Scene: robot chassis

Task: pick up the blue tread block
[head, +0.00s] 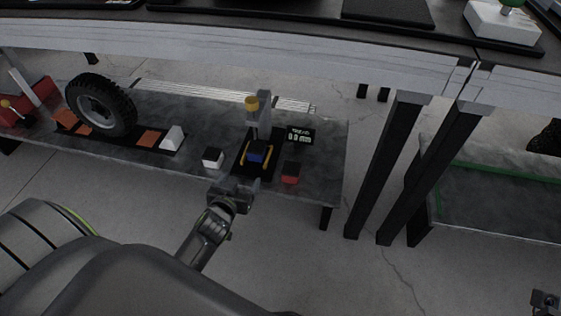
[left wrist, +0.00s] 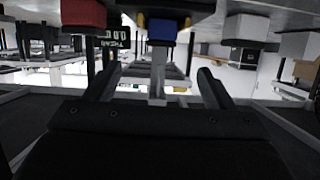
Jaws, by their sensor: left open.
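The blue tread block (head: 257,152) sits on a black stand with yellow edges (head: 242,160) on the grey low table. My left gripper (head: 238,187) is at the table's front edge, just in front of the stand and apart from the block. In the left wrist view, which looks upside down, the blue block (left wrist: 162,32) shows at upper middle, beyond the gap between the two open fingers of the left gripper (left wrist: 157,82). Nothing is between the fingers. A dark part at the lower right corner of the head view may be my right gripper (head: 545,302); its jaws cannot be made out.
A red block (head: 290,174) lies right of the stand and a white block (head: 212,158) left of it. A tyre (head: 101,104) is farther left. Dark table legs (head: 385,165) rise at right.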

